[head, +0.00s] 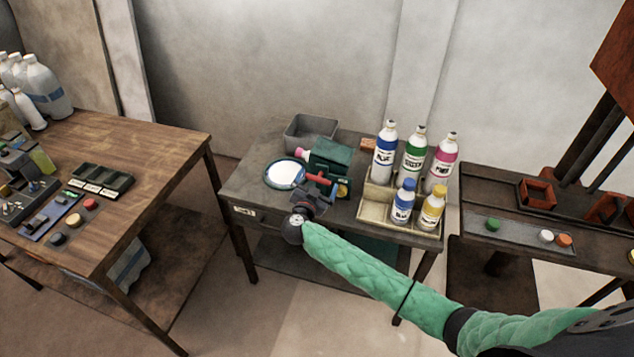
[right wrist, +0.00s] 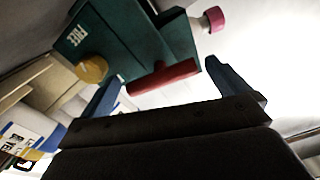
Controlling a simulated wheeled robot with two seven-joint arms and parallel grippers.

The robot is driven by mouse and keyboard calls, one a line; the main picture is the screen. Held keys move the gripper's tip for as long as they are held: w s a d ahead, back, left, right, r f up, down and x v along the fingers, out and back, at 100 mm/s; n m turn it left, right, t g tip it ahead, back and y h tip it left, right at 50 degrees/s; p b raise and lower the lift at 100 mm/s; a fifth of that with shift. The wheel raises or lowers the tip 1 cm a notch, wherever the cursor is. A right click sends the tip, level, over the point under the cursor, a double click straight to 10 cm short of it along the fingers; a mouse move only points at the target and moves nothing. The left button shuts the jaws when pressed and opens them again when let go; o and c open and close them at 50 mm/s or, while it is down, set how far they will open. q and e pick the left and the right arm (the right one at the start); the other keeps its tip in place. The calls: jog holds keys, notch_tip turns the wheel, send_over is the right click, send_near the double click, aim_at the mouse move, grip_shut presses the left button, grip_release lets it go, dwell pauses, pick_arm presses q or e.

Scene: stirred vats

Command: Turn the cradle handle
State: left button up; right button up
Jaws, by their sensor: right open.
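The green cradle (head: 331,155) stands on the middle table. It also shows in the right wrist view (right wrist: 130,40), with a label that seems to read "FREE" and a yellow knob (right wrist: 91,68). Its red handle (head: 317,178) is a short bar on the near side, and it lies across the right wrist view (right wrist: 163,77). My right gripper (head: 318,188) is at the handle, coming from the front. In the wrist view its blue fingers (right wrist: 163,87) are spread wide, with the handle between and just beyond them. I cannot tell whether they touch it. My left gripper is out of view.
A white round dish (head: 284,174) is left of the cradle, and a grey bin (head: 311,131) stands behind. A beige rack (head: 377,206) with several labelled bottles is close on the right. A wooden table (head: 150,140) is at left, a dark bench (head: 490,190) at right.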

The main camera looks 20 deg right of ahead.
jog(key=c, duration=0.7)
jog(key=shift+o, duration=0.2)
pick_arm(q)
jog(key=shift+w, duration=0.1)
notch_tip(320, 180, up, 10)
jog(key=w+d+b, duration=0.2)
jog(key=b, duration=0.1)
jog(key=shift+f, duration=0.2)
pick_arm(e)
jog(key=shift+m, duration=8)
